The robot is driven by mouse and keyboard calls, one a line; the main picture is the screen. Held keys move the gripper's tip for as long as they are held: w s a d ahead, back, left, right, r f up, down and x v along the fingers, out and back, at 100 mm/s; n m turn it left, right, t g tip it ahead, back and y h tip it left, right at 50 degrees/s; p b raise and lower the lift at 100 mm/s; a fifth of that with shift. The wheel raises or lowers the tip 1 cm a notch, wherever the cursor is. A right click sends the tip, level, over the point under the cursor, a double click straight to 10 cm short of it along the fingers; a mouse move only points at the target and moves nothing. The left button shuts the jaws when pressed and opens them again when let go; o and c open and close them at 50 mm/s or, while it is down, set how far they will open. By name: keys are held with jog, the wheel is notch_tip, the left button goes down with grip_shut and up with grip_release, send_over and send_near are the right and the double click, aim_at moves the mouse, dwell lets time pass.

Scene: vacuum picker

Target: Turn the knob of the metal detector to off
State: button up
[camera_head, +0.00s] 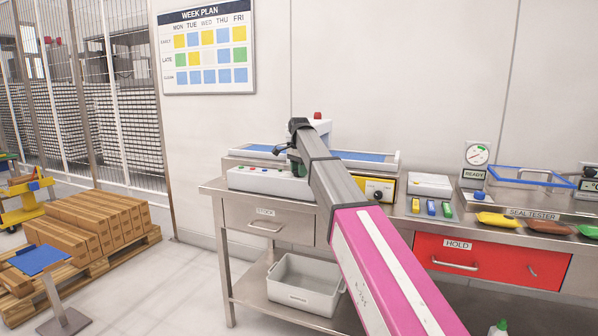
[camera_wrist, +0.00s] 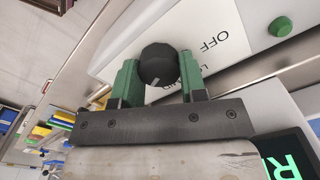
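The round black knob (camera_wrist: 158,64) is in the upper middle of the wrist view, on a white panel (camera_wrist: 195,35). A short white mark shows at its lower edge in the picture. The word OFF is printed to its right, and other lettering is partly hidden behind a finger. My gripper (camera_wrist: 159,76) has its green fingers on either side of the knob, seemingly shut on it with no clear gap. In the head view my gripper (camera_head: 299,163) is at the right end of the white control box (camera_head: 258,180), and my arm hides the knob.
A blue conveyor (camera_head: 362,156) runs behind. A yellow panel with another black knob (camera_head: 378,195) stands right of my arm. A green button (camera_wrist: 281,26) and a green display (camera_wrist: 288,165) show in the wrist view. A grey bin (camera_head: 303,284) is on the lower shelf.

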jog(key=shift+n, duration=0.3)
jog(key=n, duration=0.6)
jog(key=shift+w+a, duration=0.1)
jog(key=n, duration=0.6)
jog(key=shift+a+n, duration=0.1)
jog(key=shift+n, duration=0.3)
jog(key=n, duration=0.3)
jog(key=shift+n, duration=0.3)
jog(key=n, duration=0.3)
jog(key=shift+a+n, duration=0.1)
jog(key=shift+n, duration=0.2)
jog(key=n, duration=0.6)
jog(key=shift+s, duration=0.2)
jog(key=shift+n, duration=0.3)
